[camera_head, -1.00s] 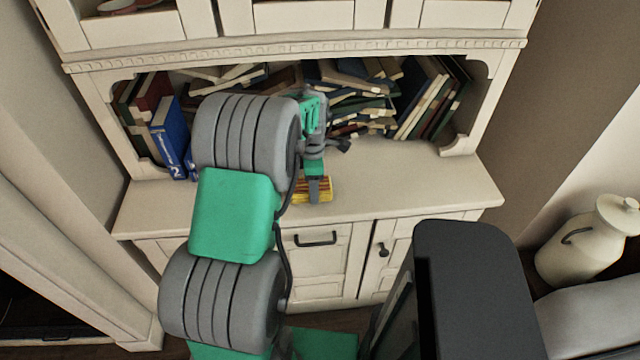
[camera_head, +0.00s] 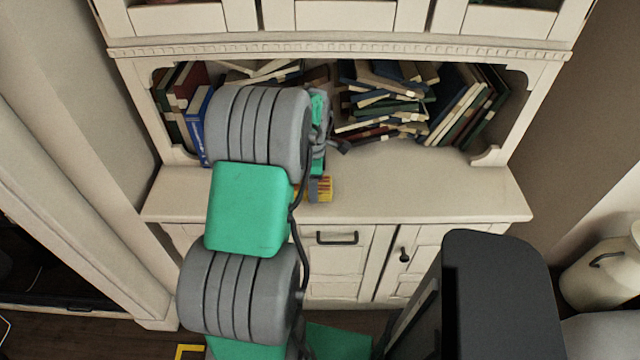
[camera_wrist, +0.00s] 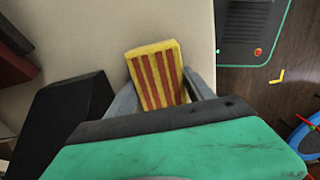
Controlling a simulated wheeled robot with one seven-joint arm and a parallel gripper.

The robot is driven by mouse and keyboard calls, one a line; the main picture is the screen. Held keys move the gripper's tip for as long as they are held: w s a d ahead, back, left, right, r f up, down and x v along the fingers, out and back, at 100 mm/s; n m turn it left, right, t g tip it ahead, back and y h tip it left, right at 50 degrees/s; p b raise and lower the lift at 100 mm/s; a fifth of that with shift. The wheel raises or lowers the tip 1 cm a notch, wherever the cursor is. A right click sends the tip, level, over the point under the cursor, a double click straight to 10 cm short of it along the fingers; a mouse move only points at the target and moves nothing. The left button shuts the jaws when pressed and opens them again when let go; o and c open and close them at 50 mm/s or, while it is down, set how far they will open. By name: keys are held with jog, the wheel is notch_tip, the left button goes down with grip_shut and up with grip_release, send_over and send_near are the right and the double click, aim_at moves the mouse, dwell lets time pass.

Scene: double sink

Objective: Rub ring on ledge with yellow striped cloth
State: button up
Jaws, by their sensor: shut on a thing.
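The yellow cloth (camera_head: 325,186) with red-brown stripes is a small block-like pad at the front middle of the cream ledge (camera_head: 430,190). My gripper (camera_head: 317,189) is shut on it. In the wrist view the striped cloth (camera_wrist: 156,75) stands out between the two grey fingers (camera_wrist: 160,92), over the pale ledge surface (camera_wrist: 90,45). The cloth is low at the ledge, but I cannot tell whether it touches it. No ring mark shows on the visible ledge; my arm and the cloth hide part of the surface.
Piled and leaning books (camera_head: 385,100) fill the recess behind the ledge, with a blue book (camera_head: 197,125) at the left. Cabinet doors with a dark handle (camera_head: 337,238) are below. The ledge's right part is clear. A cream jug (camera_head: 605,270) stands at the far right.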

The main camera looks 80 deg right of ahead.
jog(key=shift+a+f, duration=0.1)
jog(key=shift+r+p, duration=1.95)
jog(key=shift+r, duration=1.1)
jog(key=shift+r+p, duration=1.1)
jog(key=shift+r, duration=0.45)
